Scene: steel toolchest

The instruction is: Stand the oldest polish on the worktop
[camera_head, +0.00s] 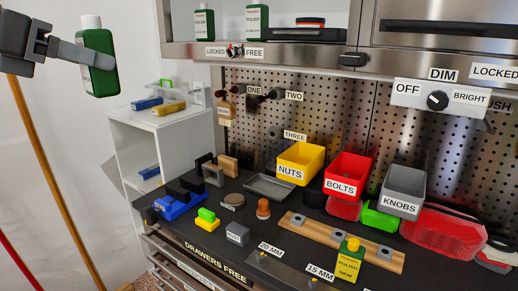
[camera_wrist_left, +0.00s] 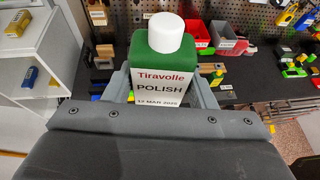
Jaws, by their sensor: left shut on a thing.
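My left gripper (camera_head: 92,60) is shut on a green polish bottle (camera_head: 98,76) with a white cap, held upright high at the upper left, clear of any surface. In the left wrist view the held bottle (camera_wrist_left: 158,62) sits between the fingers; its white label reads Tiravolle POLISH and a date that looks like 12 MAR 2020. Two similar green polish bottles, one left (camera_head: 204,23) and one right (camera_head: 257,22), stand in the upper cabinet. My right gripper is out of view.
Yellow (camera_head: 301,158), red (camera_head: 347,172) and grey (camera_head: 404,188) bins stand along the worktop's back. A wooden strip (camera_head: 320,232), small tray (camera_head: 269,187) and several blocks take up much of it. A white shelf unit (camera_head: 150,125) stands at left.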

